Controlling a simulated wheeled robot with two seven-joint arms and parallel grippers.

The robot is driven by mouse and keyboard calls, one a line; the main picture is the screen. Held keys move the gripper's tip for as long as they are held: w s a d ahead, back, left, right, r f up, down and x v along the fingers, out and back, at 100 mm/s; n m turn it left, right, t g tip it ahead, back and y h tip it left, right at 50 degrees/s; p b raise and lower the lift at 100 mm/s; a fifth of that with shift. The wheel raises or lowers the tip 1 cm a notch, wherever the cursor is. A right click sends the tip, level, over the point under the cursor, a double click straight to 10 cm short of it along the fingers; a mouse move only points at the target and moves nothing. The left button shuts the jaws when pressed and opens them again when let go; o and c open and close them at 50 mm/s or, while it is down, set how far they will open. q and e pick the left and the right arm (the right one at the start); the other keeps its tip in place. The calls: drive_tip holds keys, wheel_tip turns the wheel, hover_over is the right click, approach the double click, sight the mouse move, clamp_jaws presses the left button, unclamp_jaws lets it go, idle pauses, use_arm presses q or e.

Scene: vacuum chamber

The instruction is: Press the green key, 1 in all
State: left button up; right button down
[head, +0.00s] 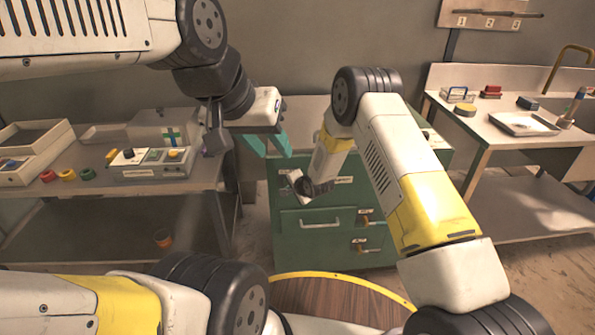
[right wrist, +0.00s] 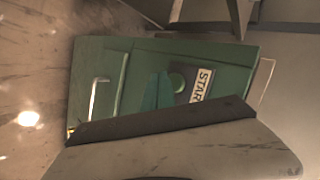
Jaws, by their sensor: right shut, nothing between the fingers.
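A round green key (right wrist: 177,82) sits beside a START label (right wrist: 202,85) on the front of the green cabinet (right wrist: 226,60), in the right wrist view. My right gripper (right wrist: 160,75) is shut and empty, its teal fingertips just left of the key in that view. I cannot tell whether they touch the key or the front. In the head view my right wrist is in front of the cabinet's upper part and the key is hidden. My left gripper (head: 270,146) is open and empty, up and left of the cabinet front.
A left bench (head: 205,178) holds a control box (head: 150,168) with small knobs, coloured rings and trays. A right bench (head: 475,133) holds a metal tray and small blocks. A round wooden top (head: 330,298) with a yellow rim is close in front.

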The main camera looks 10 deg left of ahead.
drive_tip(key=shift+w, duration=0.1)
idle(0.3)
drive_tip(key=shift+w+a, duration=0.15)
drive_tip(key=shift+w, duration=0.2)
drive_tip(key=shift+w+a, duration=0.1)
drive_tip(key=shift+w, duration=0.35)
idle(0.6)
idle(0.4)
drive_tip(key=shift+s+d, duration=0.25)
drive_tip(key=shift+s, duration=0.6)
drive_tip(key=shift+s+d, duration=0.25)
drive_tip(key=shift+s, duration=0.55)
drive_tip(key=shift+s+d, duration=0.2)
drive_tip(key=shift+s, duration=0.65)
drive_tip(key=shift+s+d, duration=0.25)
drive_tip(key=shift+s, duration=0.55)
